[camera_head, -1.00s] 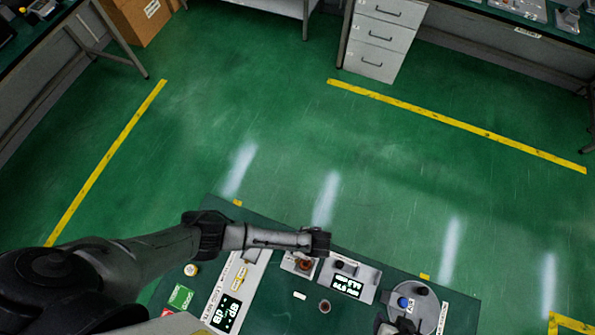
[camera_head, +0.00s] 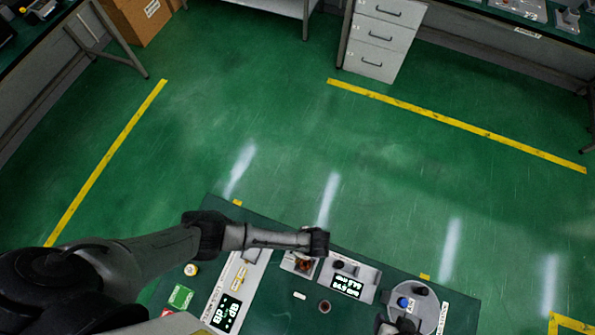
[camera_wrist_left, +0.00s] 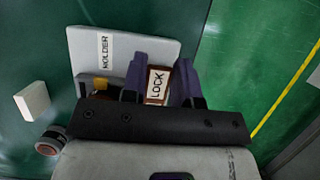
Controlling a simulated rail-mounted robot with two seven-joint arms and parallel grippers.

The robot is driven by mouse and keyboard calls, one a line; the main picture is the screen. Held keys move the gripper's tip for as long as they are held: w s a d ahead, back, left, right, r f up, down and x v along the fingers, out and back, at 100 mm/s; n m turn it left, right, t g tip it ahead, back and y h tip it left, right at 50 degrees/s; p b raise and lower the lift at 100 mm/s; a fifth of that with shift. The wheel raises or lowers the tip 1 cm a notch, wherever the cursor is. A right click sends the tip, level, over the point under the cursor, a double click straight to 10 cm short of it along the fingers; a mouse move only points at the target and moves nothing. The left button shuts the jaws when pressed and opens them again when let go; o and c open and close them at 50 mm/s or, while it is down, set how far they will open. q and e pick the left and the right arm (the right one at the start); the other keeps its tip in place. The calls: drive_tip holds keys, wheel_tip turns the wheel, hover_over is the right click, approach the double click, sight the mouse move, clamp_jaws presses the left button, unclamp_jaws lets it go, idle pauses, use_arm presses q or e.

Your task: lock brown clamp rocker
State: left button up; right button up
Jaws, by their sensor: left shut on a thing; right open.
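The brown clamp rocker (camera_wrist_left: 158,86) carries a white LOCK label in the left wrist view. It sits between the two purple-blue fingers of my left gripper (camera_wrist_left: 163,83), which is shut on it. The rocker is on the grey holder (camera_wrist_left: 122,52), marked HOLDER. In the head view the brown part (camera_head: 303,265) shows just below the end of my left arm, whose fingers are hidden there.
On the green bench (camera_head: 378,318) stand a grey display box (camera_head: 346,280), a round grey unit with a blue knob (camera_head: 412,300), a long display panel (camera_head: 232,300) and a green box (camera_head: 181,296). A small white block (camera_head: 300,295) and a round dark-rimmed piece (camera_head: 324,306) lie in front.

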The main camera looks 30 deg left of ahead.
use_arm(q)
drive_tip(key=shift+s+a+f+h+p, duration=0.1)
drive_tip(key=shift+a+h+p, duration=0.15)
drive_tip(key=shift+h+p, duration=0.35)
drive_tip(key=shift+a+f+h, duration=0.1)
drive_tip(key=shift+f+h, duration=0.25)
drive_tip(key=shift+h, duration=0.55)
drive_tip(key=shift+f+t+h, duration=0.2)
drive_tip(key=shift+t+h, duration=0.1)
drive_tip(key=shift+h, duration=0.2)
drive_tip(key=o, duration=0.9)
drive_tip(key=shift+r, duration=0.55)
drive_tip(key=r, duration=0.8)
drive_tip(key=r+p, duration=0.1)
drive_tip(key=r, duration=0.3)
drive_tip(key=shift+d+r, duration=0.25)
drive_tip(key=shift+r, duration=0.1)
